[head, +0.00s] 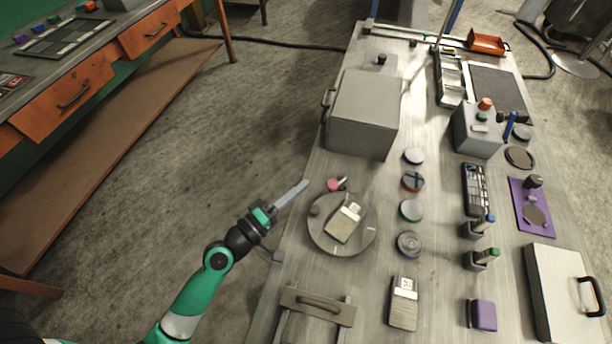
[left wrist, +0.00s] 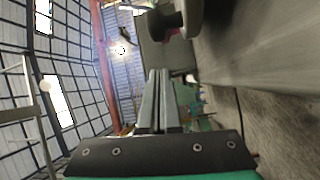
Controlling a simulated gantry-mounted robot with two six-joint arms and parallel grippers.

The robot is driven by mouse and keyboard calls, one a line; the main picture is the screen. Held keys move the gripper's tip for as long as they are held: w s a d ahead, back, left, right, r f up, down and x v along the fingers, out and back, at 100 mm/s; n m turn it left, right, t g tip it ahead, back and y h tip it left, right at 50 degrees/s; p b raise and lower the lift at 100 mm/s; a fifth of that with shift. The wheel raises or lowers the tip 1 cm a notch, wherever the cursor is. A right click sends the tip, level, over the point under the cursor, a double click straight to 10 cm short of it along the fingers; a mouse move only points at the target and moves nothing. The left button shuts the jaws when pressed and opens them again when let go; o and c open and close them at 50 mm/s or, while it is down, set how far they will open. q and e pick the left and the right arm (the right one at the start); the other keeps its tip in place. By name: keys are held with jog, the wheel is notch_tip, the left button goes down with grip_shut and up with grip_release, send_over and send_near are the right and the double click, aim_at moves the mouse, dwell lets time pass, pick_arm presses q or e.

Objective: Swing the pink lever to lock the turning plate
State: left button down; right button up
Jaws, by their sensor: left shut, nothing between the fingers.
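The round grey turning plate (head: 322,236) lies on the bench near its left edge. A metal block with a pale top piece (head: 343,221) sits on the plate, and a small knob (head: 314,211) stands near its left rim. The pink lever (head: 334,185) is at the far edge of the plate, with its pink end to the left. My left gripper (head: 306,182) is shut and empty, to the left of the lever and apart from it in the picture. In the left wrist view its fingers (left wrist: 159,73) are together. My right gripper is not in view.
A large grey box (head: 363,112) stands beyond the lever. Several round discs (head: 411,210) line up to the right of the plate. A handled bracket (head: 317,304) is at the near edge. Open floor (head: 200,140) lies to the left of the bench.

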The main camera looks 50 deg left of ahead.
pick_arm(q)
jog(key=s+d, duration=0.1)
jog(key=s, duration=0.1)
jog(key=s+d, duration=0.2)
jog(key=shift+s+d+f, duration=0.2)
jog(key=shift+s, duration=0.15)
jog(key=shift+w+r, duration=0.1)
jog(key=shift+r, duration=0.05)
jog(key=w+d+r+m+t+h+p, duration=0.1)
jog(key=w+d+r+m+h, duration=0.3)
jog(key=r, duration=0.6)
jog(key=w+r+m+t+p, duration=0.15)
jog(key=r+m, duration=0.35)
jog(key=r, duration=0.5)
jog(key=w+d+r+m+t+h, duration=0.25)
jog(key=w+r+m, duration=0.2)
jog(key=r, duration=0.65)
jog(key=s+r+m+t+y+p, duration=0.15)
jog(key=s+r, duration=0.25)
jog(key=r, duration=0.8)
jog(key=s+r+m+t+y+p, duration=0.1)
jog(key=s+r+m+t+y, duration=0.2)
jog(key=r, duration=0.8)
notch_tip(320, 180, up, 37)
jog(key=h+p, duration=0.1)
jog(key=p, duration=3.6)
jog(key=shift+d+r+n+g, duration=0.2)
jog(key=shift+d+n+g, duration=0.1)
jog(key=shift+d+g, duration=0.05)
